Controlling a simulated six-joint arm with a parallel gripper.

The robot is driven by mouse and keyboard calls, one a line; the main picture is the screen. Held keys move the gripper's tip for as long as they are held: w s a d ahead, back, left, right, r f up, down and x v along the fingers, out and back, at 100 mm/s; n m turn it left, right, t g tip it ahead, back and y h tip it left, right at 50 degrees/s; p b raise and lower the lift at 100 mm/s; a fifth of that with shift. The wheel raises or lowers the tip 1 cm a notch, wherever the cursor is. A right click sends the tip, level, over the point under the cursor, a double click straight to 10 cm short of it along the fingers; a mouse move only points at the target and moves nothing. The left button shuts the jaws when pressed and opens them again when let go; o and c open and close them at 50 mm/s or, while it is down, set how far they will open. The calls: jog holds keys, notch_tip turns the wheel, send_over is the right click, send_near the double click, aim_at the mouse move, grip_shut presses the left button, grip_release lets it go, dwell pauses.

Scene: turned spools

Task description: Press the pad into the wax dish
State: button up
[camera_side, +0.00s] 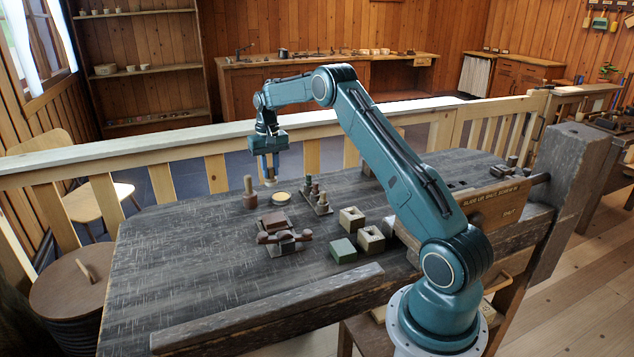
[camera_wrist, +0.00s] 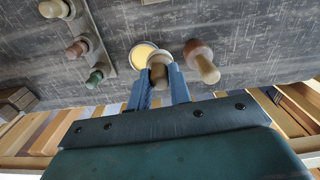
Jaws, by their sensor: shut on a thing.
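My gripper (camera_side: 270,172) is shut on the pad (camera_side: 270,183), a turned piece with a handle and a wider pale base. In the wrist view the fingers (camera_wrist: 159,82) close on the handle of the pad (camera_wrist: 158,72) from both sides. The wax dish (camera_side: 281,198) is a small round dish with yellow wax, on the dark bench. In the wrist view the wax dish (camera_wrist: 143,52) shows just left of the pad, partly overlapped by it. In the side view the pad hangs just above the dish in the picture; the exact gap cannot be told.
A brown turned piece (camera_side: 249,196) stands close left of the dish. A rack of spools (camera_side: 318,200) is to its right. Brown blocks (camera_side: 272,222), a plate with dark pieces (camera_side: 285,242), a green block (camera_side: 343,250) and holed blocks (camera_side: 352,219) stand nearer. The bench's left is clear.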

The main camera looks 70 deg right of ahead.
jog(key=d, duration=0.2)
jog(key=s+d, duration=0.1)
jog(key=shift+d+r+m, duration=0.35)
jog(key=shift+r+m, duration=0.05)
jog(key=shift+f, duration=0.15)
jog(key=shift+f, duration=2.85)
jog(key=shift+f, duration=0.55)
jog(key=shift+r, duration=0.15)
notch_tip(320, 180, up, 7)
dwell(0.9)
jog(key=shift+a, duration=0.15)
dwell(0.5)
